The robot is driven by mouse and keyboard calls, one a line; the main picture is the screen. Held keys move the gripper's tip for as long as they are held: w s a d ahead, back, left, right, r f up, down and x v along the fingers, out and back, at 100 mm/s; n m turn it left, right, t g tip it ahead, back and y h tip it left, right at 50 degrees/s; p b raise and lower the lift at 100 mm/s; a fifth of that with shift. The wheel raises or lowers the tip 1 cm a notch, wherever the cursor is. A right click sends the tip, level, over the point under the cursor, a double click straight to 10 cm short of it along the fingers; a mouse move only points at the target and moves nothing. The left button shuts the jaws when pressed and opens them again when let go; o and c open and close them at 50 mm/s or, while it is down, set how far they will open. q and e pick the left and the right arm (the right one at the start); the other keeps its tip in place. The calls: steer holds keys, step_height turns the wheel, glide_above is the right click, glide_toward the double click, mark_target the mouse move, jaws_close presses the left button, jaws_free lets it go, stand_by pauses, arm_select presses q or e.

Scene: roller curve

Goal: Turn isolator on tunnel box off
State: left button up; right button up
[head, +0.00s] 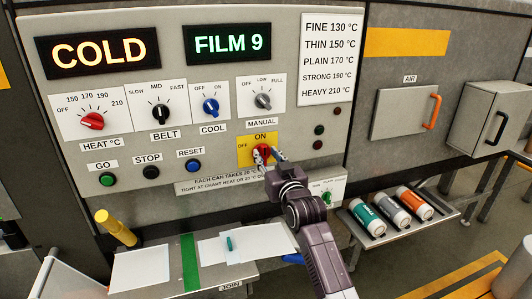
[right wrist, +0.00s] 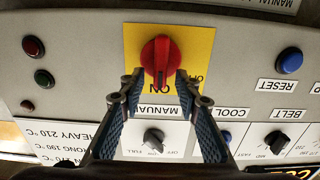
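The isolator is a red rotary knob (head: 262,151) on a yellow plate (head: 244,153) marked OFF at the left and ON at the top. In the right wrist view, which is upside down, the red knob (right wrist: 161,54) stands upright in line with the ON label. My right gripper (head: 267,158) is at the knob in the head view. In the right wrist view its two fingers (right wrist: 160,82) are apart, one on each side of the knob's lower end. Whether they touch the knob I cannot tell. My left gripper is not in view.
Above the plate are the MANUAL knob (head: 263,100), blue COOL knob (head: 210,107), black BELT knob (head: 160,114) and red HEAT knob (head: 91,121). A RESET button (head: 193,166) sits to the left.

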steer(key=shift+w+a, duration=0.15)
steer(key=shift+w, duration=0.2)
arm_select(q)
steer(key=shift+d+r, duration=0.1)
arm_select(e)
steer(key=shift+w, duration=0.1)
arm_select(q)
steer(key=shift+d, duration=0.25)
arm_select(e)
jaws_close()
